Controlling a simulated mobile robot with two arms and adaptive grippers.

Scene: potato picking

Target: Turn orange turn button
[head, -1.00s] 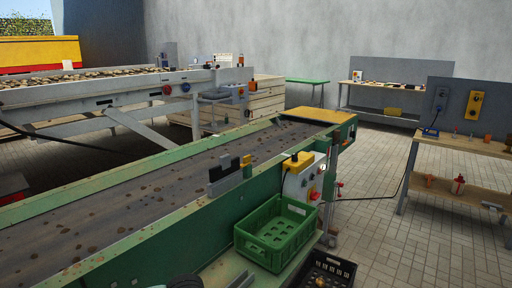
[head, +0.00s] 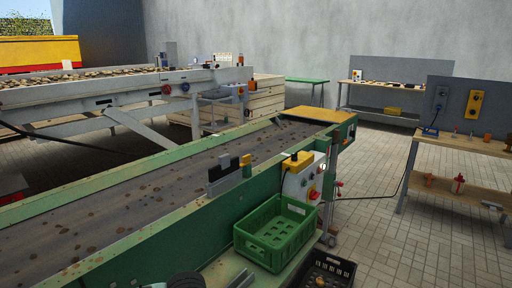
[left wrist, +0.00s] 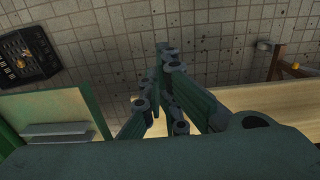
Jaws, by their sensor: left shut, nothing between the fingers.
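A light grey control box (head: 301,178) with a yellow top is mounted on the side of the green conveyor in the head view. It carries a small orange-red knob (head: 312,193) low on its front and another red control above it. I cannot tell for certain which is the orange turn button. My left gripper (left wrist: 166,75) shows in the left wrist view, with its dark fingers shut and empty, above the floor and apart from the control box. Its fingers do not show clearly in the head view. My right gripper is in neither view.
A green crate (head: 262,260) stands beside the conveyor (head: 130,215), below the control box. A black crate (head: 343,266) with something in it is on the floor; it also shows in the left wrist view (left wrist: 12,75). A workbench (head: 450,143) stands at right. The tiled floor between is clear.

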